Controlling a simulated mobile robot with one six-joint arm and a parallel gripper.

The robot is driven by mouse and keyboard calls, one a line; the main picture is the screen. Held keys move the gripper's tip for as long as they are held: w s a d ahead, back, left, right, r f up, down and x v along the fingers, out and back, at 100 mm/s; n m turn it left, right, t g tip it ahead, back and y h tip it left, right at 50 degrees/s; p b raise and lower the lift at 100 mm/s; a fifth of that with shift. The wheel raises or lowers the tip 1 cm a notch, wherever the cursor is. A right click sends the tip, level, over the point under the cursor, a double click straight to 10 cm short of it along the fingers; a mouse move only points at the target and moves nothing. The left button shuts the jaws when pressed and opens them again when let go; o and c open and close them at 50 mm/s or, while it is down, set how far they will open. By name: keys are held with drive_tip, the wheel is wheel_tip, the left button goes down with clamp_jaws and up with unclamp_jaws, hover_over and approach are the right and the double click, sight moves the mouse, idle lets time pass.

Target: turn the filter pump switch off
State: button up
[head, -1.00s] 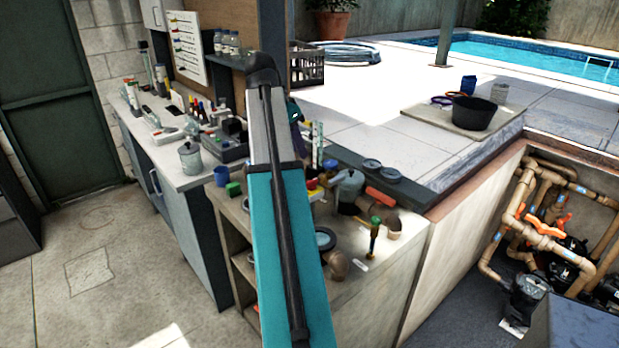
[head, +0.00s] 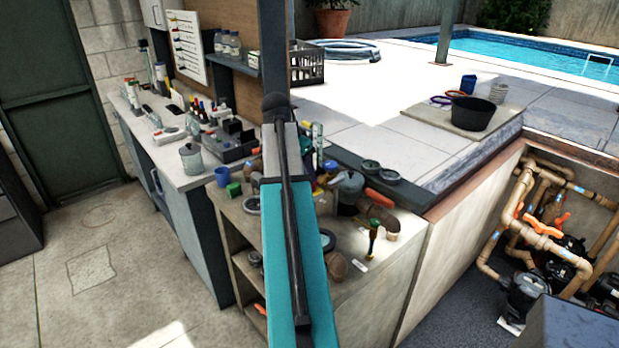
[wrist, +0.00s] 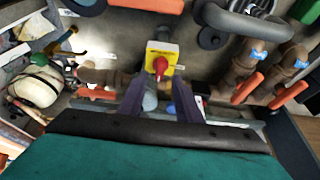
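A yellow switch box with a red knob (wrist: 160,64) shows in the wrist view, just above and between the fingers of my gripper (wrist: 158,90). I take it to be the filter pump switch. The two dark purple fingers stand apart, one on each side below the knob. A grey rounded part shows in the gap behind them. I cannot tell whether a finger touches the switch. In the head view my teal arm hides most of the gripper and the switch.
Orange-handled valves (wrist: 250,88) and brown pipes stand right of the switch. A grey pot-like filter (head: 348,190) and a green-topped brass part (head: 374,235) sit on the bench. A tool bench (head: 190,175) lies left; open floor (head: 100,260) is in front of it.

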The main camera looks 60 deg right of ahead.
drive_tip(key=shift+p+x, duration=0.4)
drive_tip(key=shift+x, duration=1.55)
drive_tip(key=shift+c, duration=0.2)
clamp_jaws()
